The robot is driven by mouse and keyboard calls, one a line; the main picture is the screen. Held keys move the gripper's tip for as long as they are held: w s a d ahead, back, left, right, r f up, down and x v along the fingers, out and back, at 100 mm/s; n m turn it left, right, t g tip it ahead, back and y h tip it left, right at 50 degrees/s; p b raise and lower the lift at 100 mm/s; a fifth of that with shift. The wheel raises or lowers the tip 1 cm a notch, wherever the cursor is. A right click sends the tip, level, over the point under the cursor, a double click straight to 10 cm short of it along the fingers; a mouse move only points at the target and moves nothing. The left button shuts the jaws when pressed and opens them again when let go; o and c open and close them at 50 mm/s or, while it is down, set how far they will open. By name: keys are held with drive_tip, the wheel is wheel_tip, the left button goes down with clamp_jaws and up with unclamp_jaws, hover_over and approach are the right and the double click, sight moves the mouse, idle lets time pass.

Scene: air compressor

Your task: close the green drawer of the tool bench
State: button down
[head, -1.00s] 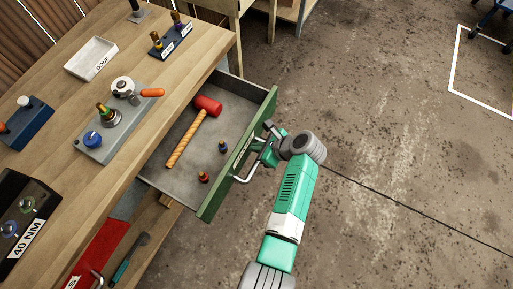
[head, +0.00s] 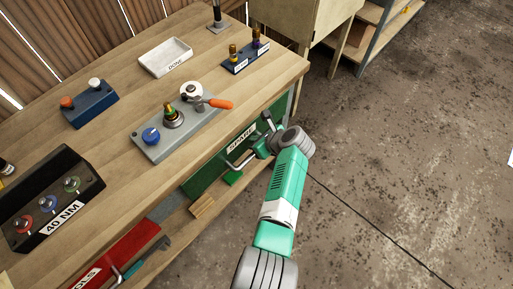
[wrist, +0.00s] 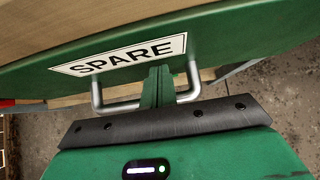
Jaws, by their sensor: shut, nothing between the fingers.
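The green drawer (head: 207,178) of the tool bench sits under the bench top, its front close to the bench edge. Its inside does not show. Its front has a SPARE label and a metal bar handle (wrist: 98,92). My gripper (wrist: 158,88) is shut and empty, with its fingers at the drawer front, in the middle of the handle and just below the label. In the head view my gripper (head: 250,157) is in front of the drawer. Whether the fingertips touch the front I cannot tell.
The wooden bench top (head: 115,140) holds a grey fixture (head: 180,130) with an orange-handled tool, a white DONE tray (head: 165,57), a blue holder (head: 90,105) and a black 40 NM box (head: 50,200). A red drawer (head: 120,255) is at lower left. The floor at right is clear.

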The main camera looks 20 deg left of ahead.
drive_tip(key=shift+w+a, duration=0.15)
drive_tip(key=shift+a, duration=0.15)
idle(0.4)
drive_tip(key=s+d+f+p+v, duration=0.1)
drive_tip(key=d+f+p+v, duration=0.1)
drive_tip(key=p+v, duration=0.6)
drive_tip(key=shift+p+v, duration=0.4)
drive_tip(key=shift+v, duration=2)
